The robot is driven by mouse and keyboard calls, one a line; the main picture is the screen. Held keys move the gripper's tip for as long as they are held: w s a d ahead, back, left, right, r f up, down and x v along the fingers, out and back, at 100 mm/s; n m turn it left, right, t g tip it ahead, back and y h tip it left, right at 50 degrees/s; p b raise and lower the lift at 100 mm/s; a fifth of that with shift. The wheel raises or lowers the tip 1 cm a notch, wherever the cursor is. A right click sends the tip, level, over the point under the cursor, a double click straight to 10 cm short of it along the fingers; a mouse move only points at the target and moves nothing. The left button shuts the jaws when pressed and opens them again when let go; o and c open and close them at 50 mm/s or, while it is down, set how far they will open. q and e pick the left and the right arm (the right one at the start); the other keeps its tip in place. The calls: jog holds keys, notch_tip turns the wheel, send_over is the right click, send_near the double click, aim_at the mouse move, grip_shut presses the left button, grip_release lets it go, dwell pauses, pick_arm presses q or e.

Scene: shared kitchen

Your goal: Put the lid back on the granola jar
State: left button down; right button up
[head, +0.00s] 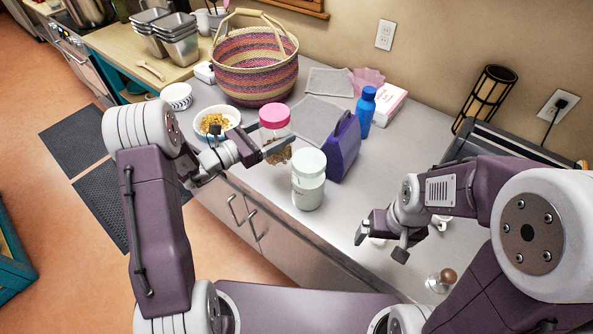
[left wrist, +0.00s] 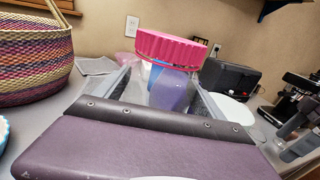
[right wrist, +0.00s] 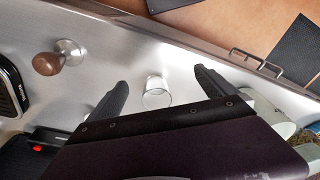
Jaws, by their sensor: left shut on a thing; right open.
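The granola jar (head: 277,153) is clear, with granola low inside, and stands upright with a pink lid (head: 275,116) on its top. I cannot tell whether the lid is fully seated. My left gripper (head: 276,144) is shut around the jar's body below the lid. The pink lid also shows above the fingers in the left wrist view (left wrist: 171,47). The fingers hide part of the jar. My right gripper (head: 381,244) is open and empty, low over the counter at the right, apart from the jar.
A jar with a pale green lid (head: 309,163) stands just right of the granola jar, beside a purple case (head: 344,146) and blue bottle (head: 366,112). A cereal bowl (head: 232,114) and striped basket (head: 254,65) lie behind. A small glass (right wrist: 156,91) shows below my right fingers.

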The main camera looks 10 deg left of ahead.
aim_at(276, 156)
pick_arm(q)
jog(key=shift+w+d+f, duration=0.1)
jog(key=shift+w, duration=0.05)
jog(key=shift+s+a+r+h, duration=0.3)
jog(key=shift+s+a, duration=0.4)
jog(key=shift+d+f, duration=0.1)
jog(key=shift+f, duration=0.05)
jog(key=f, duration=0.5)
jog(key=shift+w+d+f, duration=0.15)
jog(key=shift+w+f, duration=0.15)
jog(key=shift+s, duration=0.1)
jog(key=shift+f, duration=0.25)
notch_tip(276, 156, down, 4)
jog(key=shift+r+p, duration=0.1)
jog(key=shift+p, duration=0.2)
pick_arm(e)
jog(key=shift+s+a+r, duration=0.25)
jog(key=shift+a+r, duration=0.05)
jog(key=shift+r, duration=0.15)
jog(key=shift+f, duration=0.1)
